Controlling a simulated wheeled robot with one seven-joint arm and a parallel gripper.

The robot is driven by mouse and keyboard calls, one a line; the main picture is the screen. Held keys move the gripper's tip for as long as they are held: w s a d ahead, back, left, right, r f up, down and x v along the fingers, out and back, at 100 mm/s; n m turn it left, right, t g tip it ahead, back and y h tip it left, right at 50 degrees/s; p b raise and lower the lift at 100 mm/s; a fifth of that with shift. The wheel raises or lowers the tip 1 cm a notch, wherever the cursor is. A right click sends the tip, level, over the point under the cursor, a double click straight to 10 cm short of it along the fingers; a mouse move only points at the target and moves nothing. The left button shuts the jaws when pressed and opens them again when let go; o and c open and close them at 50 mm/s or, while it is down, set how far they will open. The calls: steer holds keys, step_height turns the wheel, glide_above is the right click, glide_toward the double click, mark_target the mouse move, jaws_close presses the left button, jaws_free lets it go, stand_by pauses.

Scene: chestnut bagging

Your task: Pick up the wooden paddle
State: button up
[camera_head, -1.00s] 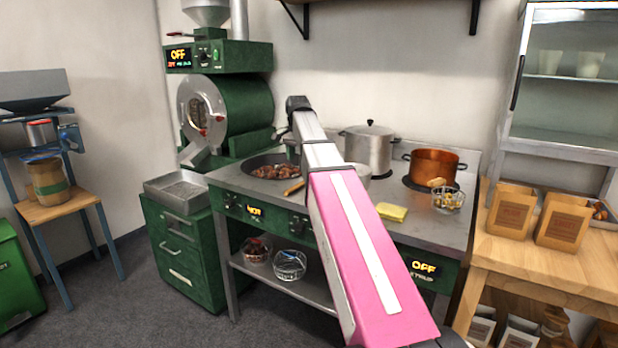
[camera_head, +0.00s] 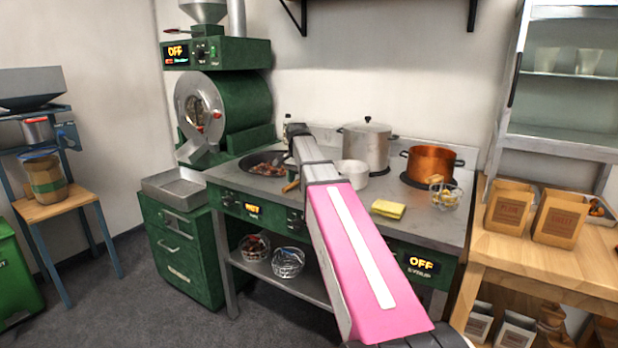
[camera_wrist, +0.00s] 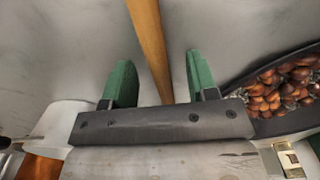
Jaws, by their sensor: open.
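The wooden paddle shows in the wrist view as a tan handle (camera_wrist: 150,45) running from the top edge down between my fingers. In the head view a short piece of it (camera_head: 291,186) lies at the front edge of the stove, beside the pan. My gripper (camera_wrist: 159,62) is open, with one green finger on each side of the handle and a gap on both sides. The near end of the handle is hidden behind the gripper body. In the head view my arm hides most of the gripper.
A dark pan (camera_head: 246,161) of chestnuts stands close to the gripper; it also shows in the wrist view (camera_wrist: 238,98). A white bowl (camera_head: 352,174), a steel pot (camera_head: 366,148), a copper pot (camera_head: 433,163) and a yellow sponge (camera_head: 388,209) stand to the right.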

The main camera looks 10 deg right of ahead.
jaws_close()
steer(key=shift+r, duration=0.1)
